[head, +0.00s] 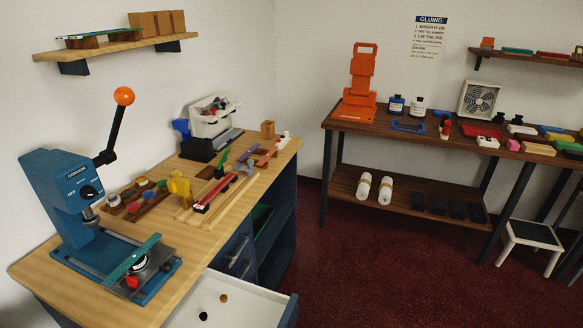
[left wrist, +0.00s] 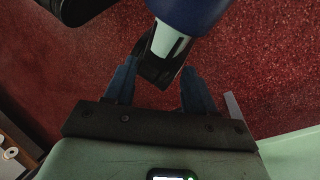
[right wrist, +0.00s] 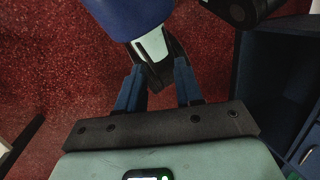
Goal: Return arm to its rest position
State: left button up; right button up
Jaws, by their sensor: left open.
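My left gripper (left wrist: 158,70) shows in the left wrist view with its two blue fingers apart and nothing held between them. It hangs over the dark red carpet (left wrist: 235,55). My right gripper (right wrist: 159,66) shows in the right wrist view, also with its blue fingers apart and no object between them. Carpet (right wrist: 50,70) lies below it too. A blue and white body stands just beyond the fingers in both wrist views. Neither arm nor gripper appears in the head view.
A wooden counter (head: 45,272) with a blue press (head: 62,205) stands left in the head view. A pale drawer (head: 250,310) hangs open below it. A dark wood table (head: 350,122) and a step stool (head: 530,233) stand right. Carpet (head: 370,260) between is clear. Dark blue cabinetry (right wrist: 275,75) is near my right gripper.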

pick_arm(q)
notch_tip(320, 180, up, 12)
jog(key=p, duration=1.1)
jog(key=shift+w+g, duration=0.3)
